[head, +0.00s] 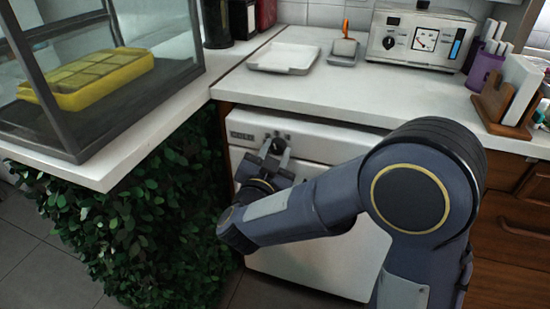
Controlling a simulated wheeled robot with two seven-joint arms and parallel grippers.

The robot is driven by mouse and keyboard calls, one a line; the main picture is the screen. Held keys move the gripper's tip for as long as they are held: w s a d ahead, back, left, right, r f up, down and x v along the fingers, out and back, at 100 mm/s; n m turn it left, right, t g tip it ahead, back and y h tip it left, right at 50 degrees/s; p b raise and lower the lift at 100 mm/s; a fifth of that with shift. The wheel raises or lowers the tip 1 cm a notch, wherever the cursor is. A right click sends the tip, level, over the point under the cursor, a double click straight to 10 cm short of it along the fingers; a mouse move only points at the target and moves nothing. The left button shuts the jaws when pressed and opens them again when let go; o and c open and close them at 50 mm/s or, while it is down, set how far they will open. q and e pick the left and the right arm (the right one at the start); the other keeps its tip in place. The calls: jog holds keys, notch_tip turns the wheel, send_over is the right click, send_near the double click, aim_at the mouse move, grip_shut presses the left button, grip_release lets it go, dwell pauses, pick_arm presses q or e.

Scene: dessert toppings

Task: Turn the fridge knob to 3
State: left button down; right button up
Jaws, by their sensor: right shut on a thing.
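The white fridge (322,150) stands under the counter, its front facing me. Its dark knob (279,146) is near the top left of the front panel. My right gripper (274,152) is at the knob and shut on it. The fingers and wrist cover much of the knob, and I cannot read its setting or any numbers. A small dark label (241,135) is on the panel left of the knob. My left gripper is not in view.
A glass case with a yellow tray (88,79) stands on the left counter, above leafy greenery (140,225). A white tray (283,58) and a dial appliance (421,38) are on the back counter. Wooden drawers (515,205) are at right.

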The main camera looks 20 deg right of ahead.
jog(key=shift+f+m+b, duration=0.15)
jog(key=shift+m+b, duration=0.2)
jog(key=shift+m, duration=0.35)
jog(key=o, duration=1)
jog(key=p+v, duration=0.1)
jog(key=v, duration=0.7)
jog(key=shift+w, duration=0.15)
